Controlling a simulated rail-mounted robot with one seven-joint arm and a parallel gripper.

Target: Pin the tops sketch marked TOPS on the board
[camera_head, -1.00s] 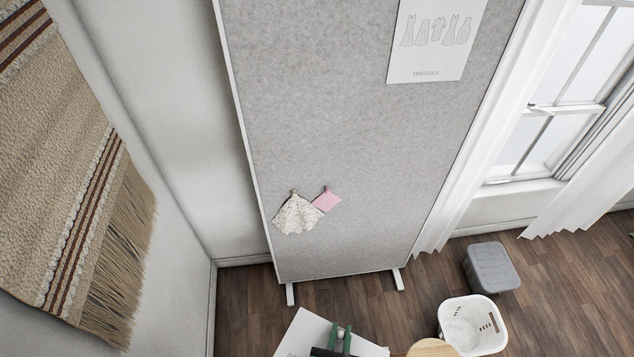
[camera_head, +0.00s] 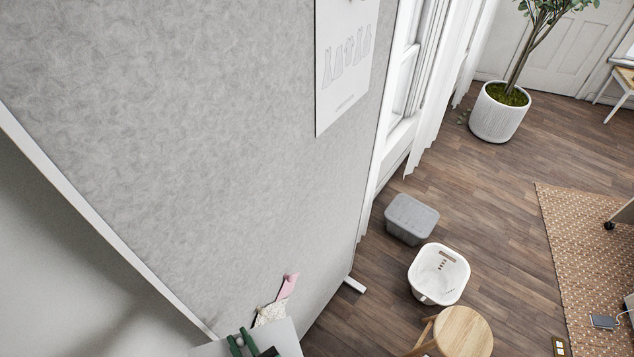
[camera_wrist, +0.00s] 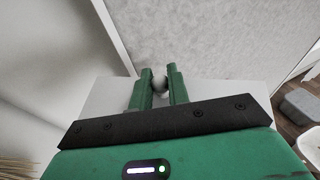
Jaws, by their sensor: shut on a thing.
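My gripper (camera_head: 241,343) is at the bottom of the head view, its green fingers shut on a white sheet (camera_head: 284,336). In the wrist view my gripper (camera_wrist: 159,84) grips a small round grey piece (camera_wrist: 160,85) at the edge of the sheet (camera_wrist: 225,88). The sheet's printed face and any marking are hidden. The grey felt board (camera_head: 200,130) stands in front of the gripper; I cannot tell whether the sheet touches it. A sheet with garment drawings (camera_head: 346,60) hangs high on the board; its caption is too small to read now.
Pink (camera_head: 287,286) and cream (camera_head: 269,313) fabric swatches hang low on the board. A grey box (camera_head: 411,218), a white basket (camera_head: 438,274) and a round wooden stool (camera_head: 462,332) stand right of the board. A potted plant (camera_head: 499,112) stands farther back, with open floor between.

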